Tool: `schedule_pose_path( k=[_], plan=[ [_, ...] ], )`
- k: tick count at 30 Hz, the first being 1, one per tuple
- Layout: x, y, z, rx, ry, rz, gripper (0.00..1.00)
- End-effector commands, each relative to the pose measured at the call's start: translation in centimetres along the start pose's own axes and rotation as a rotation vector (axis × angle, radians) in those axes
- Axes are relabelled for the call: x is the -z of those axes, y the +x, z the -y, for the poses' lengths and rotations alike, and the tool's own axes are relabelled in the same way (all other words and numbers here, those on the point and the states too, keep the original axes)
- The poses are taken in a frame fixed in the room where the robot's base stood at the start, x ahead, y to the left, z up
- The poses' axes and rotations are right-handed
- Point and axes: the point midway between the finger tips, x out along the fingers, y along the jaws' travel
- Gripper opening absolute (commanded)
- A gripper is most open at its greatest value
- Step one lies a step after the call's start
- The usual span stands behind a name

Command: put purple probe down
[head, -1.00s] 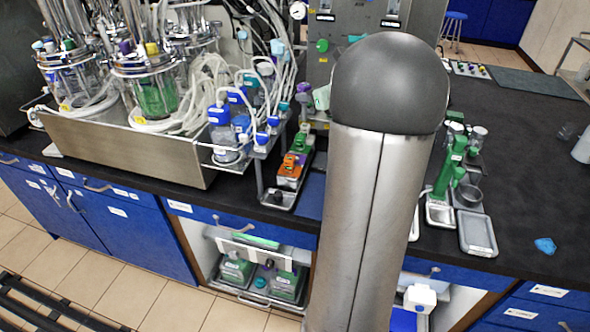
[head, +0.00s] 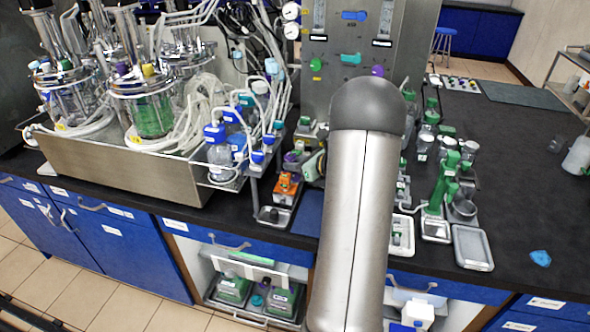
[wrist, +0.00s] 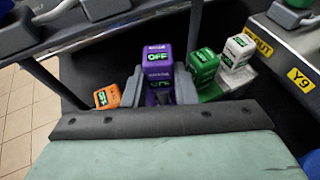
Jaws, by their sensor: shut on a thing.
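The purple probe (wrist: 158,60) has a block-shaped top that reads OFF. It sits between the two grey fingers of my gripper (wrist: 158,92), which is shut on it. In the wrist view it stands in line between an orange block (wrist: 106,97) at left and a green block (wrist: 203,66) at right. In the head view the purple probe (head: 292,157) shows beside my gripper, just behind the orange block (head: 286,185). The probe's lower end is hidden, so I cannot tell whether it touches anything below.
A white block (wrist: 237,50) stands beyond the green one. A steel tray (head: 125,167) with glass vessels and bottles is to the left in the head view. A metal panel (head: 340,75) rises behind. The right counter (head: 510,180) has free room.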

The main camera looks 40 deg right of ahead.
Motion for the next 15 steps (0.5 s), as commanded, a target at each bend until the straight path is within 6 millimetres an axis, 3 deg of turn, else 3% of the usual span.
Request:
schedule_pose_path(
  k=[5, 15],
  plan=[
    [2.1, 0.9, 0.0, 0.000, 0.002, 0.000, 0.01],
    [2.5, 1.0, 0.0, 0.001, 0.000, 0.001, 0.01]
  ],
)
